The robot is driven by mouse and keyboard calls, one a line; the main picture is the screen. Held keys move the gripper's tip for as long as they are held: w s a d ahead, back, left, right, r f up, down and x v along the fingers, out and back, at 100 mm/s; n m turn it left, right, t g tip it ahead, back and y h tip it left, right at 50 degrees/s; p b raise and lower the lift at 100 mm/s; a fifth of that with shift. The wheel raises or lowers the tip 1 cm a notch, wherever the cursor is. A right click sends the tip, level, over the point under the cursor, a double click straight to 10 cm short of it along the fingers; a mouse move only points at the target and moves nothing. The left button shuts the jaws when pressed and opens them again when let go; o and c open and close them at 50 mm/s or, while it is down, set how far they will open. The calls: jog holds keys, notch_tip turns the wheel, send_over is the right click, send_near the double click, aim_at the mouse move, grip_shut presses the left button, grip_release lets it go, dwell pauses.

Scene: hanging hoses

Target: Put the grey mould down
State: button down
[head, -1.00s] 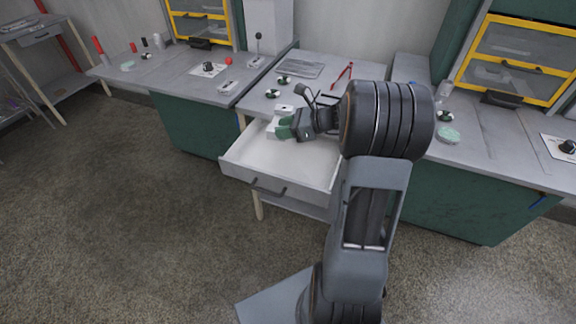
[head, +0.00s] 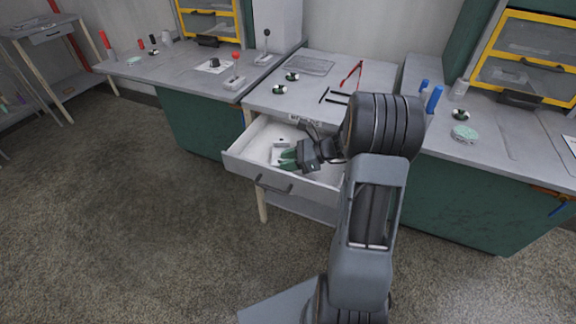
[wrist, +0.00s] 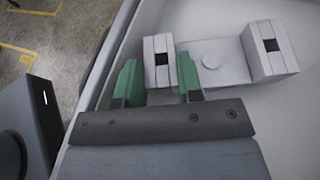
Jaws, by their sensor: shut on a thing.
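The grey mould (wrist: 215,62) is a pale flat piece with a raised block at each end, each with a dark square hole, and a round knob between them. My gripper (wrist: 160,82) has green fingers shut on its left block in the wrist view. In the head view, my gripper (head: 287,158) is down inside the open white drawer (head: 245,150), with the mould (head: 281,145) partly showing beyond the fingers. I cannot tell whether the mould touches the drawer floor.
The drawer's walls surround my gripper closely; a dark handle (head: 273,185) is on its front. The grey worktop (head: 300,95) above holds small round parts, black bars (head: 334,97) and red-handled pliers (head: 351,74). Carpeted floor in front is clear.

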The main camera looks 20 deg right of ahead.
jog(key=shift+f, duration=0.75)
jog(key=shift+f, duration=0.2)
jog(key=c, duration=1.1)
grip_release()
jog(key=shift+o, duration=0.2)
jog(key=shift+r, duration=0.15)
jog(key=shift+s+d+r, duration=0.15)
jog(key=shift+d, duration=0.2)
jog(key=shift+p+v, duration=0.4)
jog(key=shift+v, duration=3)
